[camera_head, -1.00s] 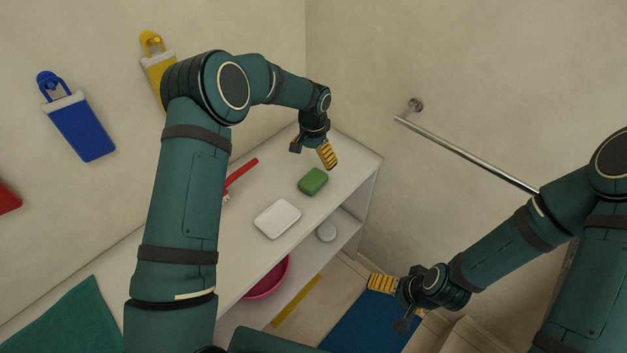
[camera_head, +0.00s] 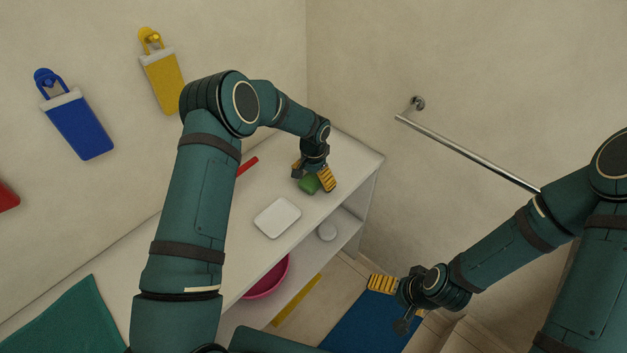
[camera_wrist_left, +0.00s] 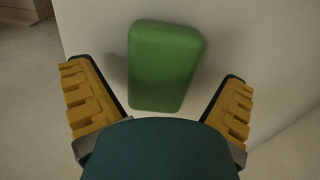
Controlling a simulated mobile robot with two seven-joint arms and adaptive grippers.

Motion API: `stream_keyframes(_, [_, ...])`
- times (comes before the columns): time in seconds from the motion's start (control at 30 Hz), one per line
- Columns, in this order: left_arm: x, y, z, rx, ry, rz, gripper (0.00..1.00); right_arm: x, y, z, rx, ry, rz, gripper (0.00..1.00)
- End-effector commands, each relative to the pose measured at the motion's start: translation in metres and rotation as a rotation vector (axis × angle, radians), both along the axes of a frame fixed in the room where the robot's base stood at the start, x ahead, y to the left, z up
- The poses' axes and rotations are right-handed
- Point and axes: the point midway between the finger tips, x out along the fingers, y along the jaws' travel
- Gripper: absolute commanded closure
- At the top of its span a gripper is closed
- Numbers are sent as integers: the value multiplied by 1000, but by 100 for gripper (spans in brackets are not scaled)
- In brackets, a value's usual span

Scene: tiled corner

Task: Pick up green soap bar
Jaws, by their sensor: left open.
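The green soap bar (camera_head: 309,184) lies on the white shelf top near its far right end, partly hidden by my left gripper in the head view. My left gripper (camera_head: 313,182) is open just over the soap. In the left wrist view the soap (camera_wrist_left: 164,66) lies ahead of and between the two yellow fingers (camera_wrist_left: 160,108), with a gap on each side. Neither finger visibly touches it. My right gripper (camera_head: 392,304) is low at the right, away from the shelf; its yellow finger pad shows, but its opening is unclear.
A white soap dish (camera_head: 278,218) lies on the shelf (camera_head: 250,259) near the green bar. A red-handled item (camera_head: 248,166) is partly behind my left arm. A metal rail (camera_head: 465,153) is on the right wall.

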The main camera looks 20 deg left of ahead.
Motion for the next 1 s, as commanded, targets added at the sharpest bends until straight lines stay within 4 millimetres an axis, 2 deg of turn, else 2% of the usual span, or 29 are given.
stream_keyframes(0.03, [0,0,0,0,0,0,1,0,0,0,0,0,0,0])
stream_keyframes(0.27, [0,0,0,0,1,0,82,0,0,0,0,0,0,0])
stream_keyframes(0.67, [0,0,5,0,-1,0,83,0,0,1,0,-1,0,0])
stream_keyframes(0.77, [1,0,17,-1,-2,1,83,1,0,2,0,-1,0,0])
stream_keyframes(1.0, [1,0,64,0,-3,0,83,2,0,5,0,-4,-3,0])
